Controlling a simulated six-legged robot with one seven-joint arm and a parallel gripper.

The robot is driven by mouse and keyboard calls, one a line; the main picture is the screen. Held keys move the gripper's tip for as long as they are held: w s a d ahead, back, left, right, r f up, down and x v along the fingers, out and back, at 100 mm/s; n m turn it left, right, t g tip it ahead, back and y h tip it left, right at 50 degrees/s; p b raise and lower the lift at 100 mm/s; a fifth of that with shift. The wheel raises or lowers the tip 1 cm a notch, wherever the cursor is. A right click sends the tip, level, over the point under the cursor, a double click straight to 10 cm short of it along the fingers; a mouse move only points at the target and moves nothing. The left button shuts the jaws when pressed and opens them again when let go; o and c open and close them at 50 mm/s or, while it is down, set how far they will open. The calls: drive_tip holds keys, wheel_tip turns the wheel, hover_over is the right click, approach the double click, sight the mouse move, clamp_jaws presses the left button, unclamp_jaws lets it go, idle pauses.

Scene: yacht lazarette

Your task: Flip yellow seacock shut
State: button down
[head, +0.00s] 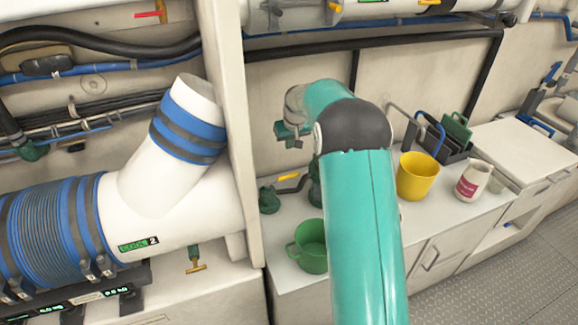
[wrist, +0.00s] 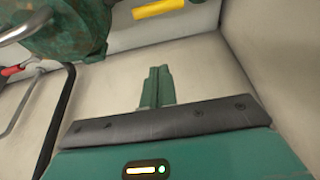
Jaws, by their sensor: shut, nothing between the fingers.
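The yellow seacock lever (head: 289,177) sits beside a green valve body (head: 269,199) on the white counter in the head view, left of my arm. It lies close to level, slightly tilted. In the head view my wrist is above and behind the lever; the fingertips are not clear there.
A green pot (head: 311,247) stands in front of the valve, partly behind my arm. A yellow bucket (head: 416,177) and a labelled jug (head: 474,181) stand to the right. A white post (head: 231,120) rises at left. Another small yellow handle (head: 196,267) hangs under the white pipe.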

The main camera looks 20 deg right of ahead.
wheel_tip(320, 180, down, 11)
drive_tip(key=shift+r, duration=0.2)
idle(0.7)
